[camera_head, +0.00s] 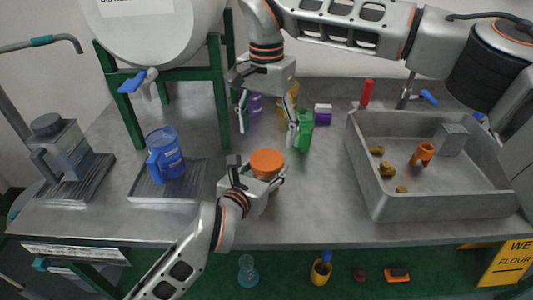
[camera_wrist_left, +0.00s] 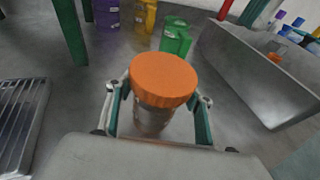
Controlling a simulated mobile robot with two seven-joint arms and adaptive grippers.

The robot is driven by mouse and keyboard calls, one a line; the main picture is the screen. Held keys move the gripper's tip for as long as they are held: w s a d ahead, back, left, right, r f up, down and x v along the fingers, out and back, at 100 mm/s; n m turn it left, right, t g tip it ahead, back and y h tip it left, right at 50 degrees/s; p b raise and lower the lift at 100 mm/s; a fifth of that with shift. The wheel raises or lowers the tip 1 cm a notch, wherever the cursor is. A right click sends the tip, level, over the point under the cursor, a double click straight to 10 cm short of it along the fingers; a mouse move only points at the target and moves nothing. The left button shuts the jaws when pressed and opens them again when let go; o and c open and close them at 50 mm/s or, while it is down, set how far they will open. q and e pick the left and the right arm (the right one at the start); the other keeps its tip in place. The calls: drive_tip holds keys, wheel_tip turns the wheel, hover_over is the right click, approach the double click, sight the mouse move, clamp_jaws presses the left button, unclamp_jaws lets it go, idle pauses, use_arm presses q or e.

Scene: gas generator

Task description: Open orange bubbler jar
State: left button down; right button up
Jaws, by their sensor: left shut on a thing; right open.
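The bubbler jar has an orange lid (camera_head: 267,163) and stands upright on the grey bench, with the lid on. My left gripper (camera_head: 256,179) is shut around the jar body, below the lid. In the left wrist view the orange lid (camera_wrist_left: 163,79) faces the camera, and the clear jar body (camera_wrist_left: 150,117) shows between the fingers. My right gripper (camera_head: 268,120) is open and empty, pointing down behind and above the jar, apart from the lid. The lower part of the jar is mostly hidden by my left gripper in the head view.
Behind the jar stand a green container (camera_head: 304,132), a purple one (camera_head: 254,107) and a yellow one (camera_head: 291,96). A blue jug (camera_head: 165,155) is on a tray at left. A grey sink (camera_head: 440,204) with an orange item (camera_head: 423,152) is at right.

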sight(266, 159)
drive_tip(key=m, duration=3.6)
drive_tip(key=shift+m, duration=0.3)
drive_tip(key=m, duration=1)
drive_tip(key=shift+m, duration=0.3)
drive_tip(key=m, duration=0.5)
drive_tip(key=shift+f+m, duration=0.4)
drive_tip(key=shift+f, duration=3.6)
